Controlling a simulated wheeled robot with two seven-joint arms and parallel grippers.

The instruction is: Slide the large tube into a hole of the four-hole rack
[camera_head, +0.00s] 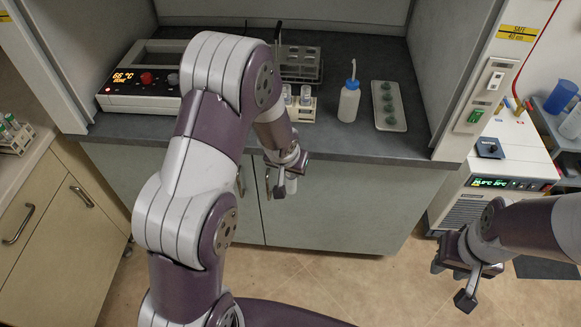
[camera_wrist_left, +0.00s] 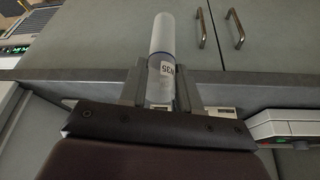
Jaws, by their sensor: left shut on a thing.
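My left gripper (camera_head: 284,184) is in front of the counter edge, below its top. It is shut on the large tube (camera_head: 292,184), which is mostly hidden by the fingers in the head view. In the left wrist view the tube (camera_wrist_left: 162,45) is clear with a white end and a printed label, between both fingers (camera_wrist_left: 161,90). A small pale rack (camera_head: 302,115) with white-topped tubes stands on the counter, partly behind my left arm. A grey metal rack (camera_head: 302,68) stands behind it. I cannot tell which has four holes. My right gripper (camera_head: 454,282) is open and empty at the lower right.
A blue-capped bottle (camera_head: 349,103) and a white tray with green items (camera_head: 389,122) stand right of the racks. A heater with a lit display (camera_head: 140,88) is at the left. Counter is clear between bottle and tray. Cabinet doors (camera_head: 330,200) lie below the counter.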

